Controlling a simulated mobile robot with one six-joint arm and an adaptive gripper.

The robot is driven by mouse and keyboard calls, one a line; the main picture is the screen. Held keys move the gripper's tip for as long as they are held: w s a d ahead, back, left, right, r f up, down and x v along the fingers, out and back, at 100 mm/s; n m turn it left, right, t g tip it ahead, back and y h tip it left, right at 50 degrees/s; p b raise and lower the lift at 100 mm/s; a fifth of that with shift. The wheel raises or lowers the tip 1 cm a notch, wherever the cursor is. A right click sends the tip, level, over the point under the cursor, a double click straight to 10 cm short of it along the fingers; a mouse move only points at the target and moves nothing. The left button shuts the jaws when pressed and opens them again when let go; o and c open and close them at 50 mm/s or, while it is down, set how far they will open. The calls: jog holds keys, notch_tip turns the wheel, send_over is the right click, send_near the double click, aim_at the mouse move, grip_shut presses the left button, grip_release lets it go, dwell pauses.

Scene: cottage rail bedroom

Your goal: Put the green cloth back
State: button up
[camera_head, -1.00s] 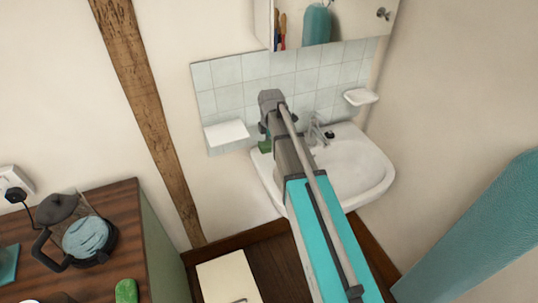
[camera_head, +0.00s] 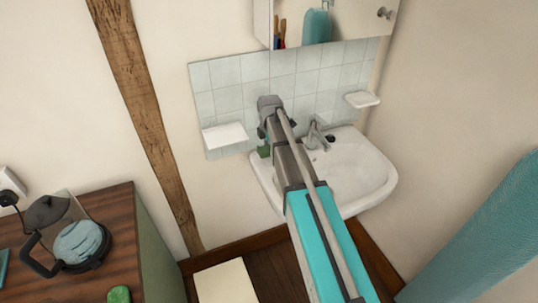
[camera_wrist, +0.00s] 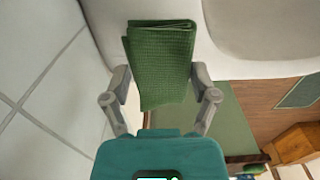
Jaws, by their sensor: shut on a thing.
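The green cloth (camera_wrist: 160,62) is folded and textured, and hangs between the two fingers of my gripper (camera_wrist: 162,82) in the wrist view. My gripper is shut on it. In the head view my arm reaches over the left side of the white washbasin (camera_head: 376,182), and my gripper (camera_head: 268,132) is mostly hidden behind my wrist. Only a small green bit of the cloth (camera_head: 264,152) shows there, near the basin's left rim. In the wrist view the cloth's far end overlaps the white basin edge (camera_wrist: 102,30). I cannot tell whether it touches.
A white tile shelf (camera_head: 225,135) is just left of my gripper, and a soap dish (camera_head: 362,99) at the right. The tap (camera_head: 318,135) stands behind the basin. A mirror cabinet (camera_head: 350,20) hangs above. A wooden-topped cabinet with a glass kettle (camera_head: 78,240) stands left.

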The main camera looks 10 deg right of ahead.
aim_at(269, 158)
jog(key=shift+w+f+b, duration=0.3)
jog(key=shift+w+f, duration=0.05)
jog(key=shift+f, duration=0.15)
jog(key=shift+s+f+b, duration=0.1)
jog(key=shift+f+b, duration=1.2)
jog(key=shift+f, duration=0.05)
jog(key=o, duration=0.9)
jog(key=shift+c, duration=0.2)
notch_tip(269, 158, up, 12)
jog(key=p, duration=1.2)
